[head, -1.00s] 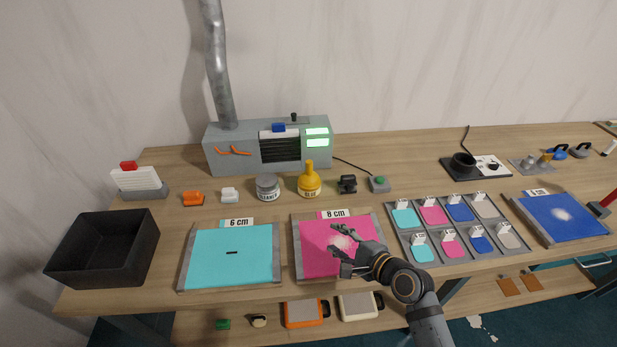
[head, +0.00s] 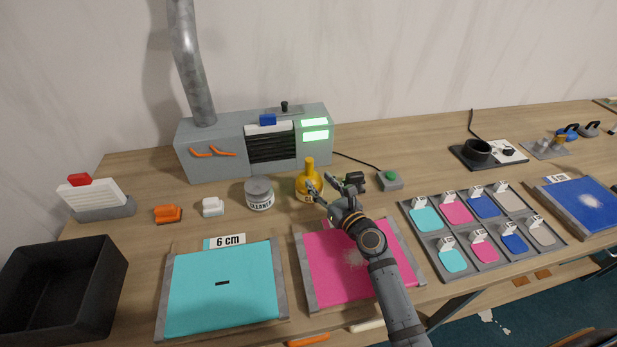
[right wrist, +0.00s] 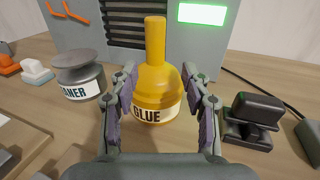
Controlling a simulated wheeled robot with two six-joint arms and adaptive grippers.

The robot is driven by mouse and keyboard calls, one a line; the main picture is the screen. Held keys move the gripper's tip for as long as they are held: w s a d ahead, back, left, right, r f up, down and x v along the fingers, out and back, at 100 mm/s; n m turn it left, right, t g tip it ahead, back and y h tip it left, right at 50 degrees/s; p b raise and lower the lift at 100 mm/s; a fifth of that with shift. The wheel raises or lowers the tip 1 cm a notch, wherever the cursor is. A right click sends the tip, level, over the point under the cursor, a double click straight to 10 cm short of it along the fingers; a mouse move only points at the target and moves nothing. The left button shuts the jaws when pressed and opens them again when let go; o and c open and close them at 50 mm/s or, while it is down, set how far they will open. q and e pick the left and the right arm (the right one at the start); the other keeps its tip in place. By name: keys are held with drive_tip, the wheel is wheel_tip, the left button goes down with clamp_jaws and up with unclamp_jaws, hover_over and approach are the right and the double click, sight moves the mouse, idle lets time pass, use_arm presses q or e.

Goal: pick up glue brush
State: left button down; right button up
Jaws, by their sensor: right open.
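The glue brush is the yellow bottle-shaped pot labelled GLUE (head: 308,178), with a tall upright yellow handle. It stands upright on the table in front of the grey machine. In the right wrist view the glue pot (right wrist: 154,80) sits ahead of and between the two fingers. My right gripper (head: 334,185) is open and empty, with its fingers pointing at the pot; in the right wrist view the gripper (right wrist: 161,105) has a finger on each side of the pot's lower body. I cannot tell whether they touch it. My left gripper is not in view.
A grey cleaner tin (head: 259,194) stands left of the pot. A small black device (head: 356,181) and a green-button box (head: 388,179) stand close on its right. The grey machine (head: 255,145) is behind. Cyan (head: 222,285) and pink (head: 350,265) panels lie in front.

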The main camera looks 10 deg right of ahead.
sight(311, 175)
drive_tip(key=shift+w+a+f, duration=0.1)
drive_tip(key=shift+w, duration=0.25)
drive_tip(key=shift+w+a, duration=0.25)
drive_tip(key=shift+w, duration=0.15)
drive_tip(key=x, duration=0.4)
drive_tip(key=shift+s+a, duration=0.1)
drive_tip(key=shift+a, duration=0.1)
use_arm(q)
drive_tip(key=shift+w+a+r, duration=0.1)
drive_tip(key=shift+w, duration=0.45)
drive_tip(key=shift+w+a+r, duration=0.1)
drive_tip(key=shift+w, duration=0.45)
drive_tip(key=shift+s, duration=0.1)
use_arm(e)
clamp_jaws()
